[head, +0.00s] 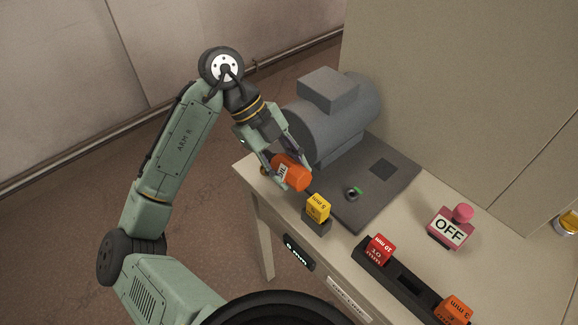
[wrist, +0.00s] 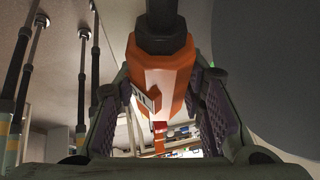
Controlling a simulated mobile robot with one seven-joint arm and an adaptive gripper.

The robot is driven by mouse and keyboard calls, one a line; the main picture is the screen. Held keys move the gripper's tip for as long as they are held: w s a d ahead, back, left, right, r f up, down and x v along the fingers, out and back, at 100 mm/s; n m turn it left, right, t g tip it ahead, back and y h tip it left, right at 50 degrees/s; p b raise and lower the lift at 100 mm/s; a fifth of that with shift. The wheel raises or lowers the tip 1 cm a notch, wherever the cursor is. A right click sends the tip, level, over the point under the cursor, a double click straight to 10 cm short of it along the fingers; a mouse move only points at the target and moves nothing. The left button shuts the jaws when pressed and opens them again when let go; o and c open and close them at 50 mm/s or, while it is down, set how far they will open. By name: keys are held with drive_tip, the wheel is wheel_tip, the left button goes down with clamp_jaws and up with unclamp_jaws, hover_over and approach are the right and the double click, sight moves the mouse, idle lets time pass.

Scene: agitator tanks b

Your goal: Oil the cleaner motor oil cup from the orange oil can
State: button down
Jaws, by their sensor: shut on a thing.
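The orange oil can (head: 292,172), with a white label reading OIL, is held between the fingers of my gripper (head: 286,168). It is tilted, over the left end of the bench near the motor. In the wrist view the orange can (wrist: 160,75) fills the space between both finger pads, with its dark neck toward the top. The grey motor (head: 335,112) stands on a dark base plate (head: 375,203). A small round fitting with a green edge (head: 353,193), perhaps the oil cup, sits on the plate, right of the can and apart from it.
A yellow marked block (head: 318,207) stands on a dark holder just below the can. A black rack (head: 411,283) holds a red block (head: 380,249) and an orange block (head: 453,310). A pink OFF switch (head: 448,230) is at right. A tall panel (head: 460,90) rises behind.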

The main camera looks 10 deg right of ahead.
drive_tip(key=shift+r+g+h, duration=0.5)
drive_tip(key=shift+w+a+r+g+h, duration=0.2)
drive_tip(key=shift+r+g+h, duration=0.1)
drive_tip(key=shift+r+g, duration=0.1)
drive_tip(key=shift+f, duration=0.1)
drive_tip(key=shift+d+f, duration=0.1)
idle(2.5)
drive_tip(key=shift+s+f+t+y+b, duration=0.15)
drive_tip(key=shift+f+t+y+b, duration=0.4)
drive_tip(key=shift+b, duration=0.4)
drive_tip(key=shift+s+d+f+t+y+b, duration=0.1)
drive_tip(key=shift+f+t+y+b, duration=0.15)
drive_tip(key=shift+t+b, duration=0.15)
drive_tip(key=shift+r, duration=0.1)
